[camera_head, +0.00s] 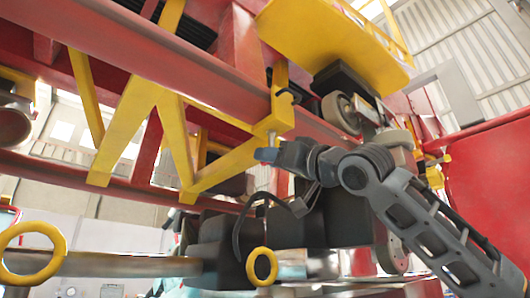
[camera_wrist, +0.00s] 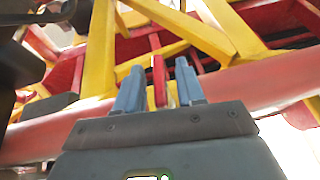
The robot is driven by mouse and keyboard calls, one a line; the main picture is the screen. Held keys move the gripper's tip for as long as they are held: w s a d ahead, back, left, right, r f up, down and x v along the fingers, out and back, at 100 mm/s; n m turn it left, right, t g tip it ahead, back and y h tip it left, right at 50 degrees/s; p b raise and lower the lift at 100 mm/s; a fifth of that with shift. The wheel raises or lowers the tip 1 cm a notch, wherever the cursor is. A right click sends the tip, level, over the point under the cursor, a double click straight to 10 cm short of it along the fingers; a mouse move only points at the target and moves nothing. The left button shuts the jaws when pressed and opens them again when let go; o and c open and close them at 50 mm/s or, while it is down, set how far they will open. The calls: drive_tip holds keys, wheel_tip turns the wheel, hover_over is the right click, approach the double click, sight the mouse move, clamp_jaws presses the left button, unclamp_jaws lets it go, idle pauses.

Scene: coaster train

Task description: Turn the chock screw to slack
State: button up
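My gripper (camera_head: 262,155) is at the lower edge of a yellow bracket under the red rail in the head view. A small metallic screw-like part (camera_head: 271,138) shows just above the fingertips, beside the bracket; I cannot tell for sure that it is the chock screw. In the wrist view the two blue-grey fingers of my gripper (camera_wrist: 159,85) stand apart. A narrow red upright piece (camera_wrist: 158,78) shows between them, but I cannot tell whether it is between the fingers or behind them. No grip on anything is visible.
A yellow truss (camera_head: 130,115) and red rails (camera_head: 150,60) fill the space overhead. Yellow rings (camera_head: 32,275) (camera_head: 262,282) are low in front, one on a metal bar. Wheels (camera_head: 341,112) and dark blocks (camera_head: 325,220) crowd the space near my arm. A red panel (camera_head: 490,195) stands at right.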

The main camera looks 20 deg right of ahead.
drive_tip(key=shift+x, duration=1.05)
clamp_jaws()
